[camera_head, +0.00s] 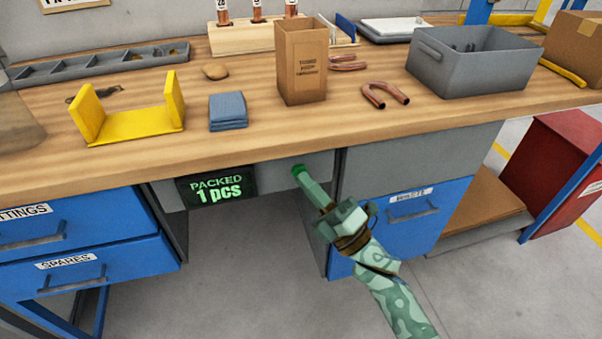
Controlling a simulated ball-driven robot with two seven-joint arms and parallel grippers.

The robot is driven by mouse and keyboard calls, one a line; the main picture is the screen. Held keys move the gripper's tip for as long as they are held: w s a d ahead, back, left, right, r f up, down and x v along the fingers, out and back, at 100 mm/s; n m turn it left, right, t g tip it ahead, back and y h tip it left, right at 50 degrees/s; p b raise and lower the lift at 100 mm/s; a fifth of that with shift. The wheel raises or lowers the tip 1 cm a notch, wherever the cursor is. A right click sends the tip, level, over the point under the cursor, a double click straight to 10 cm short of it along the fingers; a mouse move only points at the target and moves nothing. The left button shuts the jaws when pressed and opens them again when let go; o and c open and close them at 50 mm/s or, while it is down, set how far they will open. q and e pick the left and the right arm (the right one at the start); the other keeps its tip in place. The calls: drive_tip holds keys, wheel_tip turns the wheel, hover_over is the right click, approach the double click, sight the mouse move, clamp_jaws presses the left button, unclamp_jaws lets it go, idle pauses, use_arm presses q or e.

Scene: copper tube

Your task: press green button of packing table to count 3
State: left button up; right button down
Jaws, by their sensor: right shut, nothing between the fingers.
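The packing table (240,150) has a wooden top, and a dark counter display (217,188) under its front edge reads "PACKED 1 pcs" in green. The green button (298,168) is on the grey front panel, right of the display, and is partly covered by my gripper. My right gripper (303,177) is shut and empty, its fingertips right at the button. I cannot tell if they touch it. My right arm comes up from the lower right. My left gripper is not in view.
On the table are a yellow bracket (130,122), a blue folded cloth (228,112), an open cardboard box (302,65), bent copper tubes (386,95) and a grey bin (472,70). Blue drawers (80,240) flank the open knee space below the panel.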

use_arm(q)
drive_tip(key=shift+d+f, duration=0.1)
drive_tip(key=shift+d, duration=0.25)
use_arm(e)
drive_tip(key=shift+w, duration=0.1)
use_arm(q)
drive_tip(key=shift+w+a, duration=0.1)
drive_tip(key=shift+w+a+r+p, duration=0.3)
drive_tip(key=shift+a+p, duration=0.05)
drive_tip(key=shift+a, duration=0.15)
use_arm(e)
drive_tip(key=shift+s+d, duration=0.25)
drive_tip(key=shift+s, duration=0.6)
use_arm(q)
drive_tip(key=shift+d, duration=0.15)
